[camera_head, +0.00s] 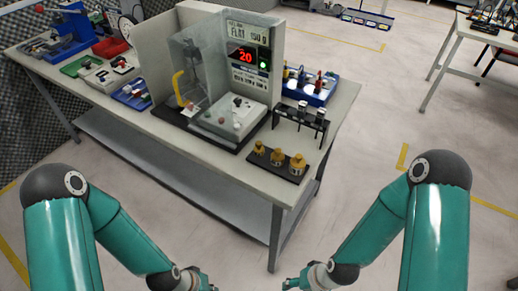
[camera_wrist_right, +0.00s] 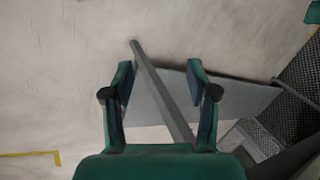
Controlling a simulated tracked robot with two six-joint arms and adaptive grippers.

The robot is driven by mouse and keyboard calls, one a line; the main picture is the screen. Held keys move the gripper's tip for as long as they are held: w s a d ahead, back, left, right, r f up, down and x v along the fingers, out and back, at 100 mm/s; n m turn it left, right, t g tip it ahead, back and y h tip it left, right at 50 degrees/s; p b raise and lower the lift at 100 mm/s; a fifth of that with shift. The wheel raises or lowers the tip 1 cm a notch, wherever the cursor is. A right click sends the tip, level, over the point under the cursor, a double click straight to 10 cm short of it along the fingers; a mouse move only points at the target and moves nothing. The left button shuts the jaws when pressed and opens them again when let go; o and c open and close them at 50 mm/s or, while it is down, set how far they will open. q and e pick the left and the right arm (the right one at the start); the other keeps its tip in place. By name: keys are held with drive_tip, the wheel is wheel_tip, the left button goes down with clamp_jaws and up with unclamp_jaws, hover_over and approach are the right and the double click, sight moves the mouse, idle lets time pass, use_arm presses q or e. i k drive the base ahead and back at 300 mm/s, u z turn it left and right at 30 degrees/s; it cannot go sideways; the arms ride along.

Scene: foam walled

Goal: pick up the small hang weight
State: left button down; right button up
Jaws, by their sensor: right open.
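Three brass hang weights stand in a row on a black strip (camera_head: 281,169) at the table's front right corner. The small hang weight (camera_head: 258,149) looks to be the leftmost one, with the middle weight (camera_head: 277,155) and the largest weight (camera_head: 298,164) to its right. My right gripper (camera_wrist_right: 158,78) is open and empty in the wrist view, over floor and a table leg, away from the weights. My left arm's wrist shows at the bottom edge of the head view, and its fingers are too cut off to read. No weight shows in the wrist view.
A balance with a clear shield and red display (camera_head: 243,57) stands behind the weights. A small black rack (camera_head: 300,118) and a blue tray (camera_head: 312,88) are close by on the table (camera_head: 335,112). Open floor lies to the right. A lower shelf (camera_head: 200,165) spans the legs.

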sight(258, 150)
drive_tip(key=u, duration=0.7)
drive_tip(key=i, duration=0.15)
drive_tip(key=z, duration=2.7)
drive_tip(key=k, duration=1.3)
drive_tip(key=u, duration=1.4)
drive_tip(key=i, duration=1)
